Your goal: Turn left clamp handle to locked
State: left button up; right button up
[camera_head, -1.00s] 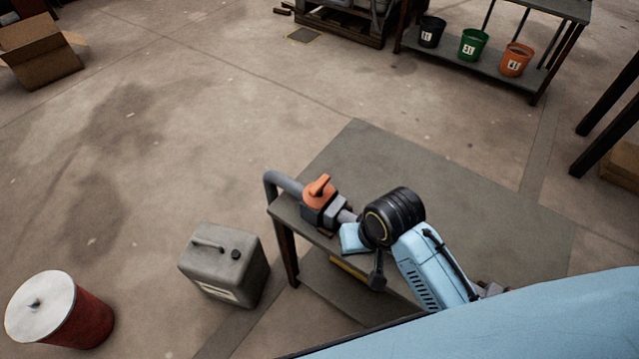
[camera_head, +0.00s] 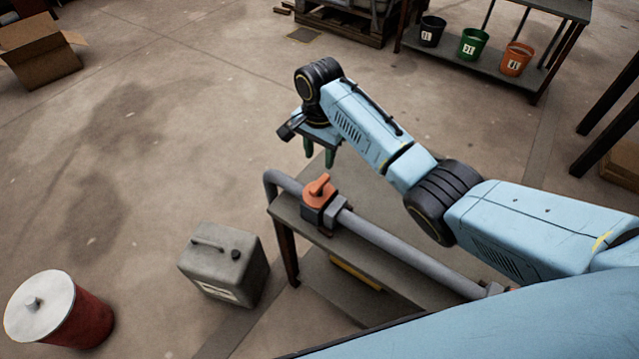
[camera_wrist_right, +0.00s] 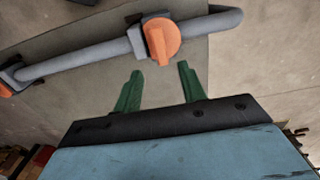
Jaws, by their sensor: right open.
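An orange clamp handle (camera_head: 319,188) sits on a grey block on the pipe (camera_head: 400,250) that runs along the table. The handle also shows in the right wrist view (camera_wrist_right: 161,40), just beyond the fingertips. A second orange part (camera_wrist_right: 5,88) shows at the pipe's other end there. My right gripper (camera_head: 319,155) hangs above and behind the handle, its green fingers pointing down. In the wrist view its fingers (camera_wrist_right: 160,73) are apart with nothing between them, and the handle is not touched. My left gripper is not in view.
The grey table (camera_head: 300,222) carries the pipe, which bends down at its left end. A grey canister (camera_head: 224,262) and a red drum with a pale lid (camera_head: 62,310) stand on the floor to the left. Several buckets (camera_head: 473,43) sit on a far shelf.

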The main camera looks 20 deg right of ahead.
aim_at(320, 183)
notch_tip(320, 183, down, 12)
jog(key=b, duration=0.3)
jog(key=shift+r, duration=0.2)
grip_shut()
